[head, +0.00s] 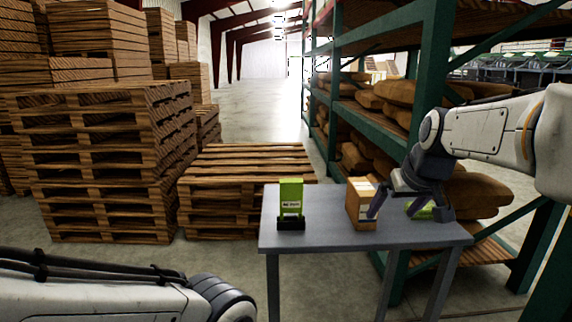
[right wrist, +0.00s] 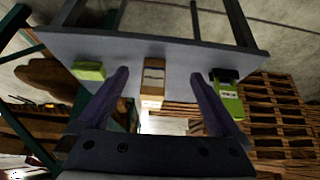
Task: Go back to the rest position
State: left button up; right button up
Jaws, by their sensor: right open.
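My right gripper (head: 409,212) is open over the right part of the grey table (head: 325,222). Its two fingers are spread in the right wrist view (right wrist: 158,76) with nothing held between them. A small brown box (head: 360,206) stands on the table, just left of the gripper; in the right wrist view the box (right wrist: 153,80) shows between the fingers in the picture, farther off. A green item (head: 420,211) lies on the table, partly hidden behind the gripper; it also shows in the right wrist view (right wrist: 89,70). My left gripper is out of view; only part of that arm shows.
A green device (head: 291,194) stands upright in a black holder (head: 290,223) at the table's left. Wooden pallets (head: 105,160) are stacked at left, with a lower stack (head: 230,190) behind the table. A green-framed rack (head: 420,75) with brown sacks (head: 385,97) stands close behind the right arm.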

jog(key=s+a+f+n+g+y, duration=0.15)
jog(key=s+a+f, duration=0.25)
jog(key=a, duration=0.4)
jog(key=s+a+f+n+g, duration=0.2)
jog(key=s+a+f, duration=0.15)
jog(key=s, duration=0.45)
jog(key=s+a+f+n+g, duration=0.1)
jog(key=s+a+f, duration=0.25)
jog(key=s, duration=0.45)
jog(key=s+a+f+n+g, duration=0.25)
jog(key=s+f, duration=0.25)
jog(key=s, duration=0.3)
notch_tip(320, 180, up, 18)
jog(key=s+p, duration=0.1)
jog(key=p, duration=1.7)
jog(key=shift+s+f+t+h, duration=0.2)
jog(key=shift+s+t+h, duration=0.1)
jog(key=shift+h, duration=0.15)
